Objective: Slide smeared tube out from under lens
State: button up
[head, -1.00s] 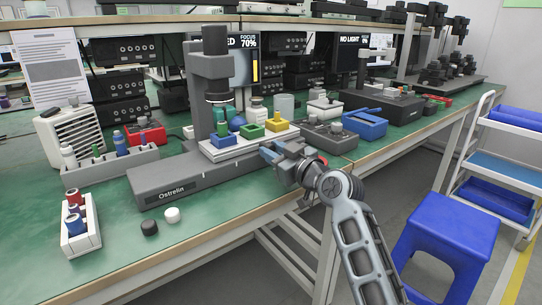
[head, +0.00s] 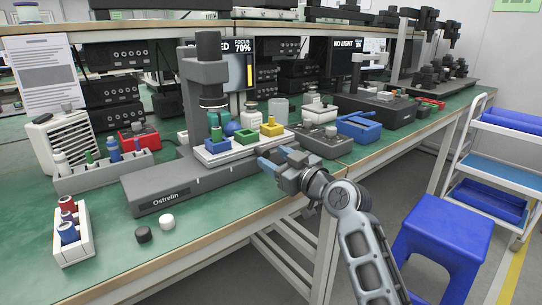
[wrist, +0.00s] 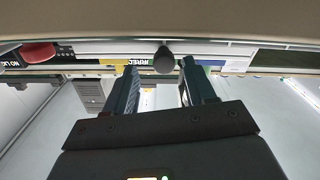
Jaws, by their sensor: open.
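A grey instrument marked "Ostrelin" (head: 165,198) stands on the green bench, with its dark lens (head: 212,98) pointing down from a column. Under and beside the lens, a white carriage (head: 222,156) bears a blue block (head: 217,145), a green block (head: 244,137) and a yellow block (head: 271,129). A blue-green rounded part shows near the lens. I cannot tell which tube is smeared. My gripper (head: 273,158) is open and empty, just right of and in front of the carriage, apart from the blocks. In the wrist view its open fingers (wrist: 160,82) hold nothing.
A white rack with red and blue tubes (head: 70,235) stands at the front left, near a black cap (head: 143,235) and a white cap (head: 167,222). A grey box (head: 320,141) and a blue tray (head: 358,126) lie right of the carriage.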

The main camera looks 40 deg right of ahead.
jog(key=s, duration=0.5)
jog(key=shift+s, duration=0.2)
jog(key=shift+s, duration=0.1)
